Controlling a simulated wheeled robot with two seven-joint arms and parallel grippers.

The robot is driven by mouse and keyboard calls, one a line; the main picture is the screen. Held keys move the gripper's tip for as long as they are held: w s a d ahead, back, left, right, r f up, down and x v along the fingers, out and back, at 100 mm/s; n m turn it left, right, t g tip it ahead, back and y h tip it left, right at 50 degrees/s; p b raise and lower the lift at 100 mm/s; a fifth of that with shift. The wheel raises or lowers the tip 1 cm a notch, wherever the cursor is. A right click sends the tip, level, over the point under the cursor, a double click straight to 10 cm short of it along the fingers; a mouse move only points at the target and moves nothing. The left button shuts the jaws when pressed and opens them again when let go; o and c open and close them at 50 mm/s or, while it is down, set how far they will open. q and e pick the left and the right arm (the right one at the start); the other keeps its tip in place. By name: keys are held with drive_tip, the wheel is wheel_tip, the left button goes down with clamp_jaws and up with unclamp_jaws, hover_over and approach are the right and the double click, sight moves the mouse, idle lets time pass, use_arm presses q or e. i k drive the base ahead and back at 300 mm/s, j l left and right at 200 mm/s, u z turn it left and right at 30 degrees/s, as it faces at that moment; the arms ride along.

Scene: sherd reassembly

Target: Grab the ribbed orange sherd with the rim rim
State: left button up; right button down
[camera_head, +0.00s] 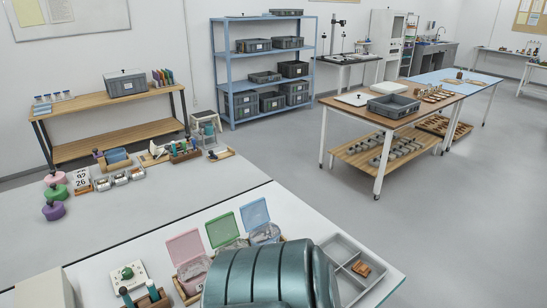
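A small orange-brown sherd (361,268) lies in the right part of a grey compartment tray (343,245), at the right end of the white table in front. It is too small in the camera_head view to make out ribs or a rim clearly. Neither of my grippers shows in this view. A large teal rounded body covers the front middle of the table and hides the left side of the tray and what lies behind it.
Boxes with open pink (184,247), green (222,229) and blue (255,213) lids stand left of the tray. A white device with a green knob (127,273) sits further left. A wooden-topped table (345,116) stands beyond, across open floor (270,150).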

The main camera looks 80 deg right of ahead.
sight(359, 268)
drive_tip(key=z, duration=3.5)
drive_tip(key=k+l, duration=0.1)
drive_tip(key=z, duration=0.05)
